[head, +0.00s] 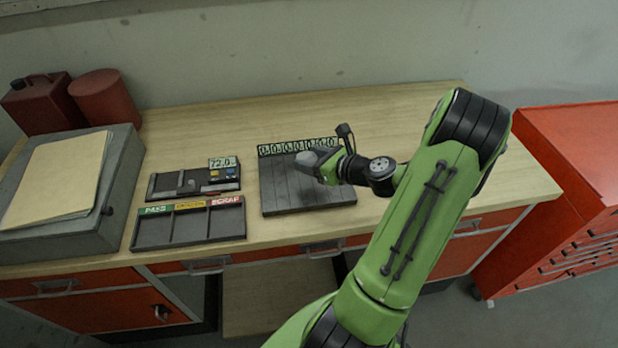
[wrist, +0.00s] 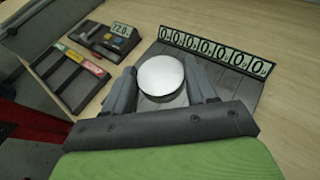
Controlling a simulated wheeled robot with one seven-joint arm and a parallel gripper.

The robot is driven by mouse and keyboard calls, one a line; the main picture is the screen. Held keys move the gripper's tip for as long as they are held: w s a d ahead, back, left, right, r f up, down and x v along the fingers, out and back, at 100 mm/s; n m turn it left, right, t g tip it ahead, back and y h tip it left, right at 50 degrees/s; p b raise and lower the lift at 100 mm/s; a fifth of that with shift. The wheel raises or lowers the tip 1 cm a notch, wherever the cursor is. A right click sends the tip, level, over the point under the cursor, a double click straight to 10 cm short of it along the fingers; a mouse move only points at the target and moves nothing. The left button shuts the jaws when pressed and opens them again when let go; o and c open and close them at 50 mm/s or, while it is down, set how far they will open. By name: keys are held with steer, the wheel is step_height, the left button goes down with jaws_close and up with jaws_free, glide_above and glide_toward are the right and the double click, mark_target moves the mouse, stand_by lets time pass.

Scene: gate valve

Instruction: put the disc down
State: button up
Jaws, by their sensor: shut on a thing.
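A round, pale silver disc (wrist: 161,76) sits between the two fingers of my gripper (wrist: 163,92) in the wrist view. The gripper is shut on it. In the head view my gripper (head: 322,166) is over the dark slatted board (head: 290,200), and the disc (head: 308,158) shows as a pale grey shape at its tip. Whether the disc touches the board or hangs above it, I cannot tell. The board has a row of number plates (head: 297,147) reading 0 along its back edge.
Left of the board are a tray (head: 190,229) with compartments labelled PASS, a yellow one and SCRAP, and a gauge unit (head: 195,183) reading 72.0. A grey case (head: 112,185), red containers (head: 105,98) and a red cabinet (head: 570,160) stand farther out. Bare wood lies behind the board.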

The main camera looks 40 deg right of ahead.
mark_target(311, 188)
step_height(311, 188, down, 8)
steer(key=shift+w+f+b, duration=0.1)
steer(key=shift+f+b, duration=0.15)
steer(key=shift+b, duration=0.5)
steer(key=shift+f, duration=0.1)
steer(key=o, duration=1.3)
